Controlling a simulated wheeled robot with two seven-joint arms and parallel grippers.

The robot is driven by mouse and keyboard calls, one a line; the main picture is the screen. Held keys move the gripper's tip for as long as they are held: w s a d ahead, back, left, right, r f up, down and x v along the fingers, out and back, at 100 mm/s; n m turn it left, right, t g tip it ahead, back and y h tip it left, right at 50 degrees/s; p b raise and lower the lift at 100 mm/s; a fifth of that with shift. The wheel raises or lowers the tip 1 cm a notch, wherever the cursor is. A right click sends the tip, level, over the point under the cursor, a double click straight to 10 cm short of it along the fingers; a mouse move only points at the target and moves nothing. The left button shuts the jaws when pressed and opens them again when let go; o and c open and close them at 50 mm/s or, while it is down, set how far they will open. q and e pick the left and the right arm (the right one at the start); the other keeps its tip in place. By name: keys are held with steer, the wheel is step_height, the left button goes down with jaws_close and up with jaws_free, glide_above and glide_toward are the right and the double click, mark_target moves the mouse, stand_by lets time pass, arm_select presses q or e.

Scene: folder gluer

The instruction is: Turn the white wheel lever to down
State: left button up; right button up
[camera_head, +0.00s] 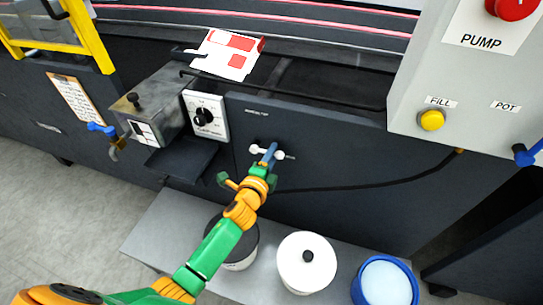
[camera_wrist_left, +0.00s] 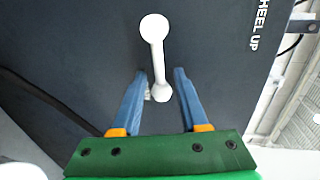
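The white wheel lever (camera_head: 254,149) is a short bar with rounded ends on the dark machine panel, lying nearly level in the head view. It also shows in the left wrist view (camera_wrist_left: 157,55), with its larger round end beyond the fingertips. My left gripper (camera_head: 268,153) is at the lever, and its fingers hide the lever's middle in the head view. In the left wrist view my left gripper (camera_wrist_left: 160,72) is open. Its blue fingers stand on either side of the lever's smaller end, with a gap on both sides. My right gripper is not in view.
A black rotary knob (camera_head: 204,117) is on a white plate to the left. A grey control box (camera_head: 470,95) with a yellow button (camera_head: 431,120) is at right. A white lidded pot (camera_head: 306,262) and blue-rimmed bucket (camera_head: 386,283) stand below on a grey platform (camera_head: 180,222).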

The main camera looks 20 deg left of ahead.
arm_select(q)
steer(key=s+r+p, duration=0.1)
steer(key=s, duration=0.6)
steer(key=shift+r, duration=0.2)
steer(key=shift+a, duration=0.15)
steer(key=s+a+f+n+g+p, duration=0.2)
steer(key=s+f+n+g+p, duration=0.65)
steer(key=s+f, duration=0.95)
steer(key=s+a+f+n+g+p, duration=0.1)
steer(key=s+f+n+g, duration=0.2)
steer(key=s, duration=0.6)
steer(key=s+a+f+n+g+p, duration=0.1)
steer(key=s+f+n+g+p, duration=0.1)
steer(key=s, duration=0.8)
steer(key=shift+a+f+n+g+y, duration=0.3)
steer(key=shift+f+n+g, duration=0.35)
steer(key=shift+n, duration=0.6)
